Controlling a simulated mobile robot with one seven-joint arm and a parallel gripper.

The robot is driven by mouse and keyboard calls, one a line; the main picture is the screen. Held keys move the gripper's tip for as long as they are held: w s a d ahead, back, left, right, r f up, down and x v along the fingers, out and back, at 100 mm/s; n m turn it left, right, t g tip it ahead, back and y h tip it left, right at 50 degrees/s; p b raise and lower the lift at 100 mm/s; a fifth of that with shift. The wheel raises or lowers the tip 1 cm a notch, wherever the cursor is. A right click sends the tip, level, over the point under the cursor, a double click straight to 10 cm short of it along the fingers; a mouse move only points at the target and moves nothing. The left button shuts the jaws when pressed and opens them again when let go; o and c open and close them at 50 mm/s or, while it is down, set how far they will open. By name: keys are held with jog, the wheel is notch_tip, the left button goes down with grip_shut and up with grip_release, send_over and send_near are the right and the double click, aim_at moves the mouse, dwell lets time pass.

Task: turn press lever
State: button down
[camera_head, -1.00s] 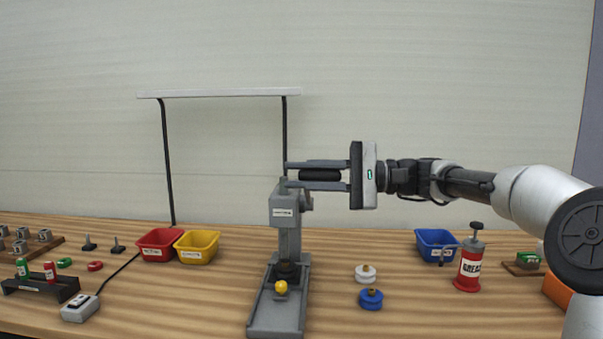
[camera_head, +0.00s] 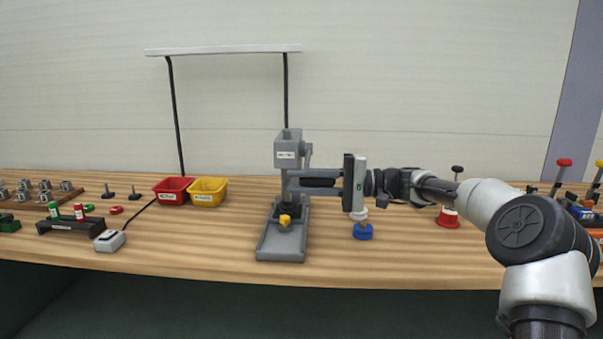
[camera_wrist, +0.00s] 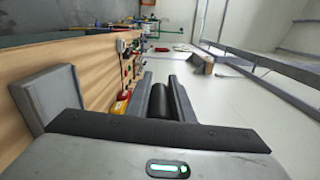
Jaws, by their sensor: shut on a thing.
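The grey press (camera_head: 288,152) stands upright on the bench. Its lever ends in a black grip (camera_head: 318,182) that sticks out to the right, below the level of the press head's top. My gripper (camera_head: 296,182) is shut on this grip from the right, with one finger above it and one below. In the wrist view the black grip (camera_wrist: 158,102) lies between the two fingers. A yellow piece (camera_head: 285,220) sits under the press ram on the press base. My fingers hide part of the lever.
A white and blue spool (camera_head: 362,232) stands right of the press, just below my gripper. Red (camera_head: 172,198) and yellow (camera_head: 208,199) bins stand to the left. A red grease can (camera_head: 448,220) is partly hidden by my arm. The bench front is clear.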

jog(key=shift+f, duration=0.6)
jog(key=c, duration=1.6)
grip_release()
jog(key=shift+w+f, duration=0.1)
jog(key=shift+w, duration=0.05)
jog(key=shift+o, duration=0.2)
jog(key=shift+r, duration=0.2)
jog(key=shift+r, duration=0.1)
jog(key=shift+d, duration=0.1)
jog(key=shift+d, duration=0.3)
jog(key=d+p, duration=0.3)
jog(key=d, duration=1.3)
jog(key=shift+d, duration=0.35)
